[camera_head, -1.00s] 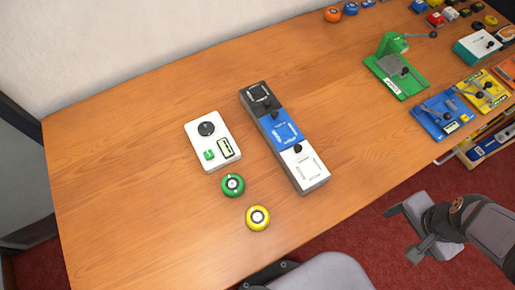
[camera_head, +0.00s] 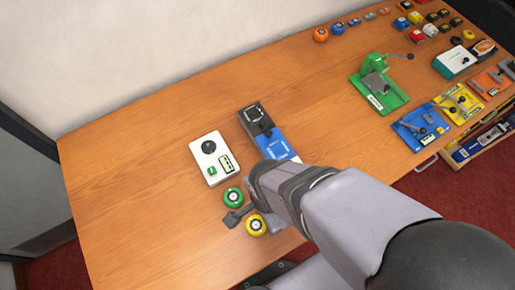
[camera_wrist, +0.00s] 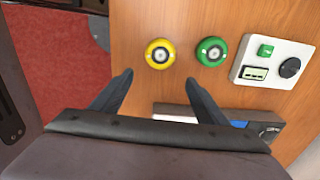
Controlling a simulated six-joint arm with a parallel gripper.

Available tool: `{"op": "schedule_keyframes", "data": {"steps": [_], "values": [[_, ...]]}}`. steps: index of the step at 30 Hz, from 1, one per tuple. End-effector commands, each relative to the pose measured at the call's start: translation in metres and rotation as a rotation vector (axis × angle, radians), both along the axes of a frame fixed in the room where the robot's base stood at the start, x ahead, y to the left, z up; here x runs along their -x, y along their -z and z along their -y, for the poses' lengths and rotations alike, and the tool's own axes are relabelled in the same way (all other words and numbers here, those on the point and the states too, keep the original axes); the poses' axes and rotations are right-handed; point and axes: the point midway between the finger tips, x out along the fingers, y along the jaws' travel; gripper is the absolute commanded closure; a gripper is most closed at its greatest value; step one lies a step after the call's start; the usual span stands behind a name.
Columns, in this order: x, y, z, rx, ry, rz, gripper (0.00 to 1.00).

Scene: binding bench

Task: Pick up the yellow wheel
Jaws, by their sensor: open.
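The yellow wheel (camera_head: 256,227) lies flat on the wooden table near its front edge, with a pale hub at its centre. It also shows in the wrist view (camera_wrist: 160,54), ahead of the fingers and left of the green wheel (camera_wrist: 211,51). The green wheel lies close by, also in the head view (camera_head: 233,198). My gripper (camera_wrist: 160,84) is open and empty, with its two fingers spread on either side of the line to the yellow wheel. In the head view my gripper (camera_head: 241,214) is by the two wheels, and part of it is hidden by my arm.
A white box with a black knob (camera_head: 210,158) stands behind the green wheel. A long black, blue and white block (camera_head: 272,143) is partly hidden by my arm. A green press (camera_head: 379,90) and blue fixture (camera_head: 421,126) stand to the right. The table's left part is clear.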

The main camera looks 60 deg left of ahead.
Motion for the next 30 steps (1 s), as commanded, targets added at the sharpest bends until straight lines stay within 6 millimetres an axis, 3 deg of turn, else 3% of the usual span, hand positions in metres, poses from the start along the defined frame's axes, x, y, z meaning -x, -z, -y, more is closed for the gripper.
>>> {"op": "schedule_keyframes", "data": {"steps": [3,6,30], "values": [[0.021,-0.001,0.0,0.009,-0.002,0.0,0.32],[0.028,-0.001,0.0,0.011,0.002,0.0,0.32],[0.029,0.026,0.0,0.014,0.005,0.0,0.32]]}}
